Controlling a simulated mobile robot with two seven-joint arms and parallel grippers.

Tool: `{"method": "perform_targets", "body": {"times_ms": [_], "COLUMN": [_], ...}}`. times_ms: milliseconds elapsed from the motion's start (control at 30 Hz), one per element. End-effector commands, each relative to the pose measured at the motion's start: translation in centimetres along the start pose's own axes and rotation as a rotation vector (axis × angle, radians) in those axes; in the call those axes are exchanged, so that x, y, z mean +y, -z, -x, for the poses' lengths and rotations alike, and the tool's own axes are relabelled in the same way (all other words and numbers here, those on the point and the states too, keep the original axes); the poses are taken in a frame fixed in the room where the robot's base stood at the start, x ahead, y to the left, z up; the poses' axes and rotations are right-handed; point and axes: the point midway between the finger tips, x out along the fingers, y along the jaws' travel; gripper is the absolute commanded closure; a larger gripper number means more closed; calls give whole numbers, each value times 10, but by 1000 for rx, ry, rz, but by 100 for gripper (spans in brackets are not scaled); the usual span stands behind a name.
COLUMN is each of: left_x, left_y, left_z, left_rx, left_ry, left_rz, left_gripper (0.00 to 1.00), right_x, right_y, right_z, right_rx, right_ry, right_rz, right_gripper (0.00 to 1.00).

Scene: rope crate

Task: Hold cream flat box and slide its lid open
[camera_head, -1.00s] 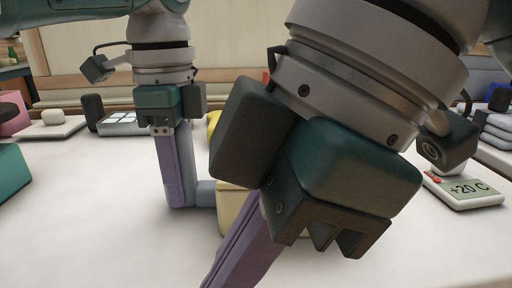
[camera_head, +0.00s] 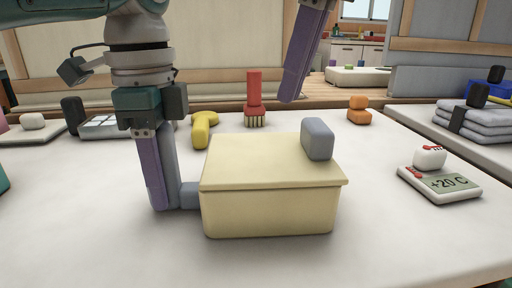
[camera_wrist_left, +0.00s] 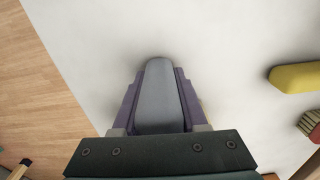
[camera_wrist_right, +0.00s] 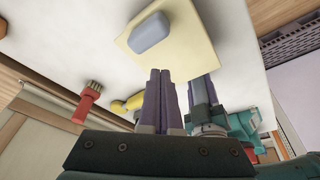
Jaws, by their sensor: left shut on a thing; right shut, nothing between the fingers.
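The cream flat box (camera_head: 268,210) stands on the white table in the head view. Its cream lid (camera_head: 255,158) covers the top, overhanging a little at the right end. A grey block knob (camera_head: 318,139) stands on the lid near its right end; it also shows in the right wrist view (camera_wrist_right: 150,33). A grey handle (camera_head: 189,195) sticks out of the box's left side. My left gripper (camera_head: 165,204) is shut on this grey handle, which fills its fingers in the left wrist view (camera_wrist_left: 160,95). My right gripper (camera_head: 290,98) is shut and empty, raised above and behind the lid, apart from the knob.
An orange object (camera_head: 358,109) is at the back right. A scale-like display (camera_head: 440,183) and folded grey towels (camera_head: 482,122) are at the right. The table in front is clear.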

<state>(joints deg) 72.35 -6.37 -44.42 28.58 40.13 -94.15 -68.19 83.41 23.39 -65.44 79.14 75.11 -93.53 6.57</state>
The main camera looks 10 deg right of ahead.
Motion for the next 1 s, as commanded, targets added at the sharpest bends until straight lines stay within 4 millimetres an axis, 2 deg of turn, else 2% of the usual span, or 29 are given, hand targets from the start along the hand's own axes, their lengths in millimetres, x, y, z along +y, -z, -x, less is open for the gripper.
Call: {"method": "perform_targets", "body": {"times_ms": [200,400,600,1000], "left_x": [0,0,0,1], "left_y": [-1,-1,-1,0], "left_z": [-2,-2,-3,-3], "left_rx": [-2,-2,-2,-1], "left_ry": [-2,-2,-2,-2], "left_rz": [3,3,2,-1], "left_gripper": [100,100,100,100], "right_x": [-2,-3,-3,-2], "right_y": [-10,-16,-19,-22], "right_z": [-34,-54,-63,-67], "right_rx": [-2,0,-1,-7], "right_ry": [3,1,0,-1], "right_rz": [1,2,3,2], "right_gripper": [100,100,100,100]}}
